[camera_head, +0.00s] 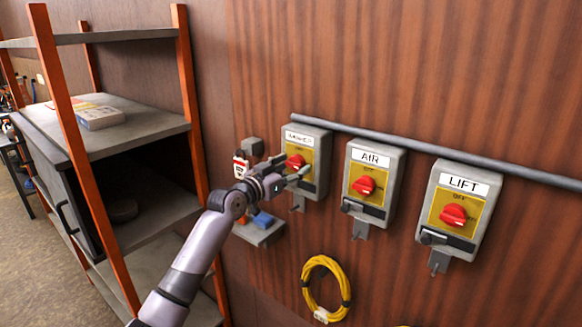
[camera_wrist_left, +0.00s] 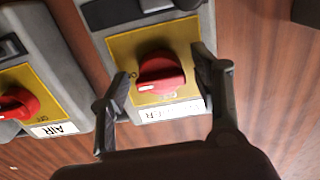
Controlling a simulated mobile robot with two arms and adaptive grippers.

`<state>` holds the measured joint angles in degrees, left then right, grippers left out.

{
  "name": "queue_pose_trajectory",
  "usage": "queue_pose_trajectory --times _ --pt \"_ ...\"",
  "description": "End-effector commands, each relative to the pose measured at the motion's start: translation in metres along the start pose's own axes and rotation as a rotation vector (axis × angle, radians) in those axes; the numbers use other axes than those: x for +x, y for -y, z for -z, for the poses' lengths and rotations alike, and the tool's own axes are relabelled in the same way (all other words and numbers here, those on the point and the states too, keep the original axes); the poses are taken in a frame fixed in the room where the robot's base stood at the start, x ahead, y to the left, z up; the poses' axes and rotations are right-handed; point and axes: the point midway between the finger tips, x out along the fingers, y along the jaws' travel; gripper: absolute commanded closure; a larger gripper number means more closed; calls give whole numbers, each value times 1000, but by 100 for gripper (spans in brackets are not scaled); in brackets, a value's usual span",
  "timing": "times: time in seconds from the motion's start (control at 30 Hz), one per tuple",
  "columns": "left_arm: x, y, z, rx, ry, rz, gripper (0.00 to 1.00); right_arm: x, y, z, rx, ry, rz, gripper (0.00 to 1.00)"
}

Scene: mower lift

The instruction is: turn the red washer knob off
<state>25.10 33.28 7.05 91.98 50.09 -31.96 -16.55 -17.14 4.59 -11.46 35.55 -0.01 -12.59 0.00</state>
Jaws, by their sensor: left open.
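The red washer knob (camera_head: 296,161) sits on the yellow plate of the leftmost grey switch box (camera_head: 320,150) on the wood wall. In the left wrist view the washer knob (camera_wrist_left: 160,74) shows between my open fingers, with its label partly hidden by the gripper. My left gripper (camera_head: 292,172) is open in front of the washer box, its fingers either side of the knob. In the left wrist view the left gripper (camera_wrist_left: 160,90) shows a gap on both sides of the knob; I cannot tell whether either finger touches it. My right gripper is not in view.
The AIR box (camera_head: 385,161) and LIFT box (camera_head: 466,184) with red knobs stand to the right. A grey pipe (camera_head: 440,151) runs above them. A yellow hose coil (camera_head: 308,285) hangs below. A shelf (camera_head: 150,125) with orange posts stands at left.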

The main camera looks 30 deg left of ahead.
Motion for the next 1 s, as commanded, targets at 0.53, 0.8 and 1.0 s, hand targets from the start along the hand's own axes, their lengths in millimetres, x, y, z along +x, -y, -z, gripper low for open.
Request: queue_pose_trajectory --times 0.53,0.8,1.0 --pt "0 0 0 0 1 0 77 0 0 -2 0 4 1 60" --pt "0 0 0 -3 1 0 88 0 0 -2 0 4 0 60" --pt "0 0 0 -43 1 0 88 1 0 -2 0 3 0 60"
